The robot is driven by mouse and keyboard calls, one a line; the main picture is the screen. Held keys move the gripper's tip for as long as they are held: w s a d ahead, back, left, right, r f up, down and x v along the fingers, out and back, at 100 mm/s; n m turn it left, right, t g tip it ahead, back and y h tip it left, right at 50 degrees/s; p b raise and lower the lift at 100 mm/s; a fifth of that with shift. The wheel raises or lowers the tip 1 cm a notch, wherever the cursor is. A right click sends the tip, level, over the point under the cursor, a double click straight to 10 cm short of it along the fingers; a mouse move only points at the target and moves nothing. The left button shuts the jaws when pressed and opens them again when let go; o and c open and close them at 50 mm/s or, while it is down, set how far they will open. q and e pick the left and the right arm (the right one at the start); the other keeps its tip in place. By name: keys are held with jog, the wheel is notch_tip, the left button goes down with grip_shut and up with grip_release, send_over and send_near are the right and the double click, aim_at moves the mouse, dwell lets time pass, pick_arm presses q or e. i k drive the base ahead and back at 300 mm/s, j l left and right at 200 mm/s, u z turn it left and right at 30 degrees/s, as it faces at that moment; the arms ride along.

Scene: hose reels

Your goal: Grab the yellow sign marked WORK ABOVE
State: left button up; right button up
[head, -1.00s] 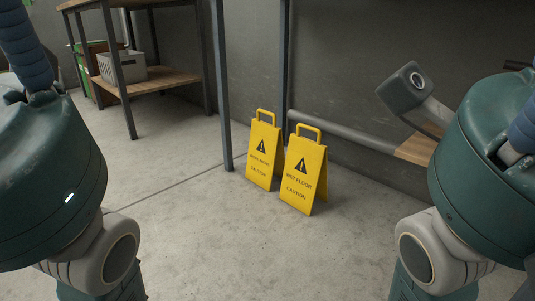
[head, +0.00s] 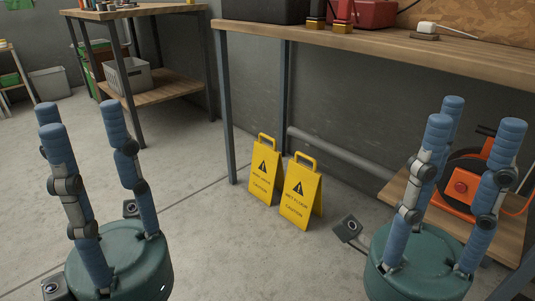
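Two yellow A-frame signs stand upright on the concrete floor near the middle of the head view. The left sign (head: 263,175) has a first line too small to read clearly now; in the earlier view it looks like WORK ABOVE. The right sign (head: 299,198) reads WET FLOOR and partly covers the left one's edge. My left gripper (head: 82,118) is at the lower left, its blue fingers pointing up, spread and empty. My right gripper (head: 473,118) is at the lower right, also spread and empty. Both are apart from the signs.
A workbench (head: 390,48) stands above and behind the signs; its metal leg (head: 226,120) is just left of them. An orange hose reel (head: 465,195) sits on its lower shelf, partly behind my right gripper. Another bench with a grey crate (head: 128,76) stands farther back. The floor in front is clear.

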aim_at(266, 173)
jog(key=i+j+z, duration=0.2)
jog(key=z, duration=0.55)
jog(key=i+j+z, duration=0.15)
jog(key=j, duration=0.2)
jog(key=i+j+z, duration=0.15)
jog(key=j, duration=0.2)
jog(key=i+j+z, duration=0.15)
jog(key=j, duration=0.2)
jog(key=j+z, duration=0.1)
jog(key=j, duration=0.3)
jog(key=i+j+z, duration=0.15)
jog(key=j, duration=0.25)
jog(key=i+j, duration=0.1)
jog(key=j, duration=0.4)
jog(key=i+j, duration=0.1)
jog(key=j, duration=0.4)
jog(key=i+j, duration=0.1)
jog(key=j, duration=0.35)
jog(key=i+j, duration=0.1)
jog(key=j, duration=0.4)
jog(key=z, duration=0.05)
